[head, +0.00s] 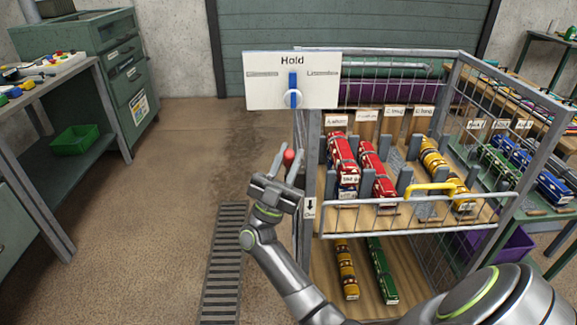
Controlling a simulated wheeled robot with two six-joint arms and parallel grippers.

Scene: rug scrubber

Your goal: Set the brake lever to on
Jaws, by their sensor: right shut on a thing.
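The brake lever (288,157) shows as a red knob at the left side of a wire cart (412,228). My right gripper (286,163) reaches up from the lower right and is shut on the lever, with its fingers on either side of the red knob. The lever's shaft is mostly hidden behind the gripper. Above it, a white sign (267,92) reads "Hold" and has a blue pointer (293,90) standing upright. Smaller labels left and right of the pointer are too small to read. My left gripper is not in view.
Red and yellow toy vehicles (343,152) stand on the cart's upper shelf, with more below. A workbench (50,65) and green cabinet (125,75) stand at left, with a green bin (75,139). The brown floor left of the cart is clear except for a grate (222,265).

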